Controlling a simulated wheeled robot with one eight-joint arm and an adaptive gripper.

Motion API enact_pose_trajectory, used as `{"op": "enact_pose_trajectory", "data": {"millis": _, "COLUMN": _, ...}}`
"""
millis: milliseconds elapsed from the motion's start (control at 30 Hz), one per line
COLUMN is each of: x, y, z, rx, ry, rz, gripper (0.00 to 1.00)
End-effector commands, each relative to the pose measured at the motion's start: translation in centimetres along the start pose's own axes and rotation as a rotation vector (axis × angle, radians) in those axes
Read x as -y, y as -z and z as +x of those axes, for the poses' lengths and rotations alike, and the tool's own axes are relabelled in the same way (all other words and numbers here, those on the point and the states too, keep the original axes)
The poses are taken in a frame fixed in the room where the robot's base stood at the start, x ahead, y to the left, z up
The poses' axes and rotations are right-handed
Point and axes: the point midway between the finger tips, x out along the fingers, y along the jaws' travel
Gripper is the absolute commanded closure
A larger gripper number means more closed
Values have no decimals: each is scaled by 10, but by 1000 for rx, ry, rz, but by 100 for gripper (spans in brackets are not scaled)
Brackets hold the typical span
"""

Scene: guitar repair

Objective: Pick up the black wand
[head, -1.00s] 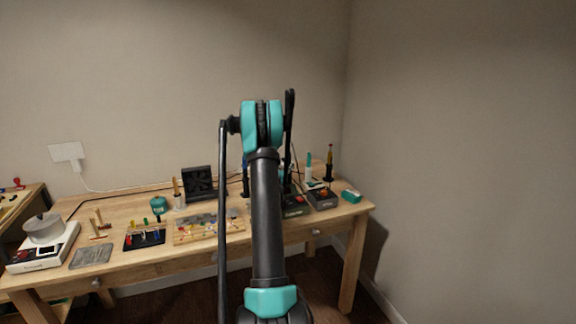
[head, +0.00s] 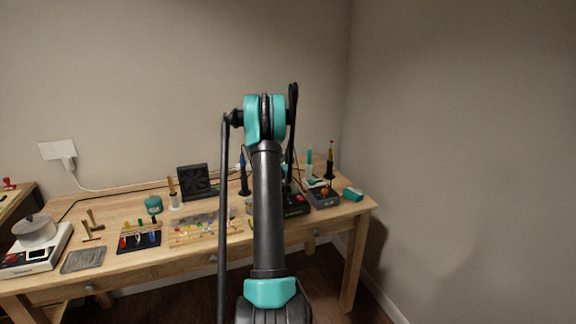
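I cannot single out the black wand for certain. Several slim tools stand upright on the workbench (head: 205,258). One is a dark tool with a blue upper part (head: 243,175), just left of my arm. Another is a tool with a dark lower part and an orange-red top (head: 330,160), at the back right. A teal and white one (head: 309,162) stands beside it. My arm rises through the middle of the view and hides part of the bench. My gripper cannot be made out behind it.
A black open case (head: 194,182), a teal pot (head: 154,205), a dark tool tray (head: 139,241) and a scale with a round pan (head: 36,240) lie on the bench. A teal box (head: 352,194) is near its right end. Walls close off the back and right.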

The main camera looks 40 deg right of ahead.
Motion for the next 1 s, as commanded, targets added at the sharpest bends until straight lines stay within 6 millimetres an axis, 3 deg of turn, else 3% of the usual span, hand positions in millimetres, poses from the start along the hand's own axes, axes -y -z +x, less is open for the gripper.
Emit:
{"op": "enact_pose_trajectory", "data": {"millis": 100, "x": 0, "y": 0, "z": 0, "rx": 0, "ry": 0, "rz": 0, "gripper": 100}}
{"op": "enact_pose_trajectory", "data": {"millis": 567, "x": 0, "y": -6, "z": 0, "rx": 0, "ry": 0, "rz": 0, "gripper": 100}}
{"op": "enact_pose_trajectory", "data": {"millis": 767, "x": 0, "y": -27, "z": 0, "rx": 0, "ry": 0, "rz": 0, "gripper": 100}}
{"op": "enact_pose_trajectory", "data": {"millis": 1000, "x": -1, "y": -69, "z": 0, "rx": 0, "ry": 0, "rz": 0, "gripper": 100}}
